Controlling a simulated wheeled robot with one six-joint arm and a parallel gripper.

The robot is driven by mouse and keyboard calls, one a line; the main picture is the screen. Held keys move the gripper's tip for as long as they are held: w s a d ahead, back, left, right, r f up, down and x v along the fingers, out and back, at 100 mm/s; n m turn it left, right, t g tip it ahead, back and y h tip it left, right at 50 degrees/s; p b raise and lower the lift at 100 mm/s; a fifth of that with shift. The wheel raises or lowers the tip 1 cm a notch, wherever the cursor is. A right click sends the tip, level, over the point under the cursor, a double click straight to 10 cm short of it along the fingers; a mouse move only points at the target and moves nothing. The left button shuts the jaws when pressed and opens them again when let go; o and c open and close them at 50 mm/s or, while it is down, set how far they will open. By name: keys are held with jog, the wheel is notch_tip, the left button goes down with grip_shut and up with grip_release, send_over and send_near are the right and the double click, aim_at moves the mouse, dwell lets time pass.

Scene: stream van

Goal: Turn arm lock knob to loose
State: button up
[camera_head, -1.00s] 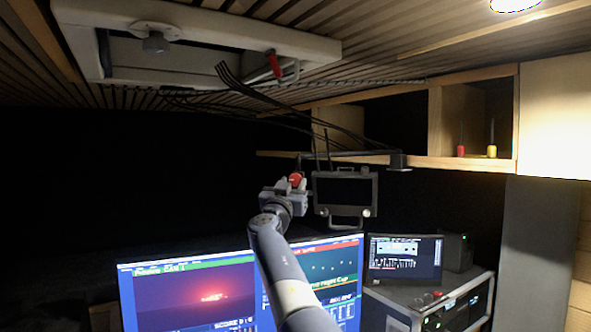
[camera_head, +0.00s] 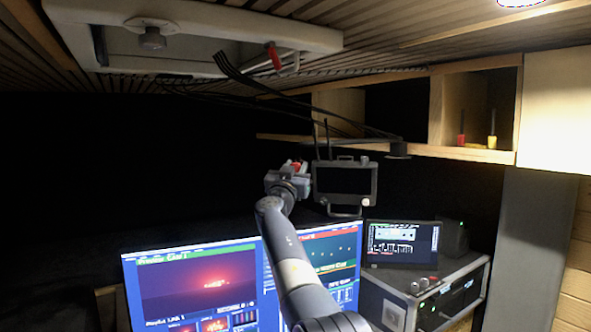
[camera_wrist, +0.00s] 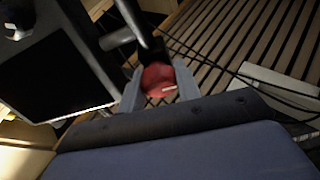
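The red knob (camera_wrist: 158,80) is on the dark monitor arm (camera_wrist: 87,42) in the wrist view. A short white line shows on its face, pointing toward the right finger. My gripper (camera_wrist: 160,90) has one grey finger on each side of the knob. Both fingers appear to touch it, with no clear gap. In the head view, my gripper (camera_head: 288,178) is at the left side of the small hanging monitor (camera_head: 345,181), with a bit of the red knob (camera_head: 297,166) showing above it. No loose or tight marking is readable.
Two lit screens (camera_head: 200,285) stand below my arm. A small screen (camera_head: 403,243) and an equipment rack (camera_head: 392,300) are at right. A wooden shelf (camera_head: 470,160) is behind. Black cables (camera_head: 290,100) run from the ceiling hatch (camera_head: 200,30). Dark space lies left.

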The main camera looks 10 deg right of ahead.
jog(key=c, duration=0.3)
jog(key=shift+f, duration=0.1)
jog(key=shift+n+b, duration=0.3)
jog(key=shift+b, duration=0.2)
jog(key=shift+n+y, duration=0.3)
jog(key=o, duration=0.7)
